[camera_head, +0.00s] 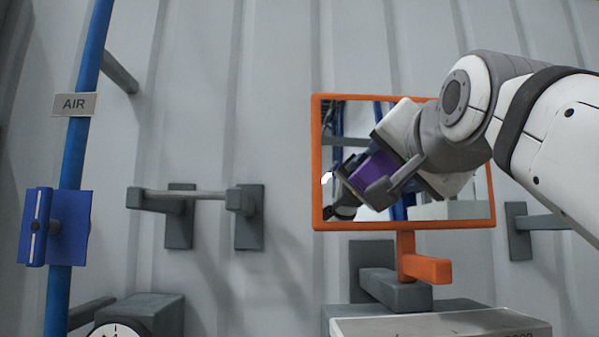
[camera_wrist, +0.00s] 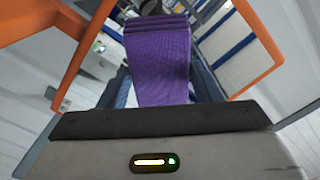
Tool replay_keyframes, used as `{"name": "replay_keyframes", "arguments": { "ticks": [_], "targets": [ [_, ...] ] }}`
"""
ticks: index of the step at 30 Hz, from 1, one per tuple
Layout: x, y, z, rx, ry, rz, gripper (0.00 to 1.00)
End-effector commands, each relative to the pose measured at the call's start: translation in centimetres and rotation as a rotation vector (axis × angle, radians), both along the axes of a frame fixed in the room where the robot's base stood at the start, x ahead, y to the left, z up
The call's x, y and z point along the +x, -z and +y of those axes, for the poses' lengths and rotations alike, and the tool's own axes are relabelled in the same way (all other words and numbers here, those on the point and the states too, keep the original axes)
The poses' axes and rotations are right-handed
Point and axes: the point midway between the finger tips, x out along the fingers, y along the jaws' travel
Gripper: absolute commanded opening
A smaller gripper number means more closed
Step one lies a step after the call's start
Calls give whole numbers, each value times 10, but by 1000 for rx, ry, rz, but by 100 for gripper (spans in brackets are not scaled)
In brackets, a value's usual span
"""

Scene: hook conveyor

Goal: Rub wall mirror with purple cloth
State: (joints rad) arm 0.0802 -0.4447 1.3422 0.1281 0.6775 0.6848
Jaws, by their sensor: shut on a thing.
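The wall mirror (camera_head: 455,211) has an orange frame and stands on an orange bracket against the wall in the head view. In the wrist view its orange frame (camera_wrist: 262,72) spans both sides. My gripper (camera_head: 372,188) is in front of the mirror's left-centre area and is shut on the purple cloth (camera_head: 372,173). In the wrist view the folded purple cloth (camera_wrist: 158,65) extends from the jaws towards the mirror glass. I cannot tell whether the cloth touches the glass. My gripper and arm hide much of the mirror's right half in the head view.
A grey rail (camera_head: 195,195) on wall brackets is left of the mirror. A grey box (camera_head: 440,325) is below the mirror. Bare wall lies between rail and mirror.

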Motion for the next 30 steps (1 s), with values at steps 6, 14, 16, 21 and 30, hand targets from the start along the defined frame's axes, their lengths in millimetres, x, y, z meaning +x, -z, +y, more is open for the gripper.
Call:
{"name": "replay_keyframes", "arguments": {
  "ticks": [6, 14, 16, 21, 30],
  "targets": [
    [0, 0, 14, -1, -3, 0, 40],
    [0, 0, 14, 0, 1, -1, 40],
    [-1, 0, 14, 0, 1, -1, 40],
    [-9, 0, 14, 0, 1, -2, 40],
    [-39, 0, 14, 0, 0, -3, 40]
  ]
}}
